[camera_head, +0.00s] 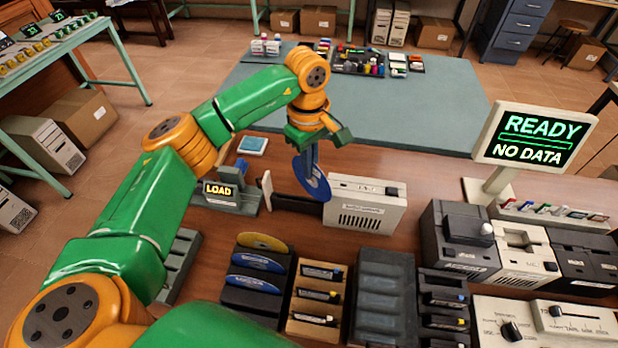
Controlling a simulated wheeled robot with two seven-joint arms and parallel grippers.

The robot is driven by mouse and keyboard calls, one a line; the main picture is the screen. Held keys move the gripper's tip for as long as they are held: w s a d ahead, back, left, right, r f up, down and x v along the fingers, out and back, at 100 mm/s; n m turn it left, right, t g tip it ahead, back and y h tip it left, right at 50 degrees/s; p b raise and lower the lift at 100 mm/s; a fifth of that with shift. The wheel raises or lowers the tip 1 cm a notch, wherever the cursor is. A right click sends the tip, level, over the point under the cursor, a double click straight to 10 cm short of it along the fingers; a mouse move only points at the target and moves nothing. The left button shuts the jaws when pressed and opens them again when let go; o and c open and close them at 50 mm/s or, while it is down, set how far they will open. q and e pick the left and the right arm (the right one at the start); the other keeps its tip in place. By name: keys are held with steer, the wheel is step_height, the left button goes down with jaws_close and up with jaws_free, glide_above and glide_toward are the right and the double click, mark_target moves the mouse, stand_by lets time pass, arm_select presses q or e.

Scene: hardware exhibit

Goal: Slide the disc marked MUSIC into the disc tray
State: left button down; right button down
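My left gripper (309,163) reaches in over the counter and points down, its fingers closed on a blue disc (315,183). The disc hangs steeply tilted, nearly on edge, and its label is too small to read. It hangs over the dark disc tray (286,202), which sticks out from the left side of a pale drive (366,211). Whether the disc touches the tray is unclear. A rack (249,303) in front holds a yellow disc (263,242) and blue discs (257,262). My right gripper is out of view.
A small stand (232,198) with a lit LOAD sign is left of the tray. A monitor (534,138) reads READY, NO DATA. Cartridge racks (383,295) and dark device boxes (458,238) fill the front and right. A blue-green table (400,115) lies behind.

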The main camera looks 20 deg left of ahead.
mark_target(297, 175)
arm_select(q)
steer(key=w+a+f+n+b, duration=0.1)
steer(key=f+n, duration=0.1)
steer(key=w+a+f+n+b, duration=0.1)
steer(key=a+f+n, duration=0.1)
steer(key=f, duration=0.1)
steer(key=w+a+f+n+b, duration=0.1)
steer(key=a+f+n, duration=0.1)
steer(key=n, duration=0.1)
steer(key=shift+w+f, duration=0.1)
steer(key=shift+f, duration=0.2)
steer(key=shift+d+f+b, duration=0.1)
steer(key=shift+f+b, duration=0.05)
steer(key=shift+b, duration=0.15)
stand_by(0.5)
steer(key=shift+f, duration=0.1)
steer(key=shift+f+b, duration=0.3)
stand_by(0.8)
steer(key=shift+f+b, duration=2.05)
steer(key=shift+f, duration=0.5)
steer(key=shift+r, duration=0.1)
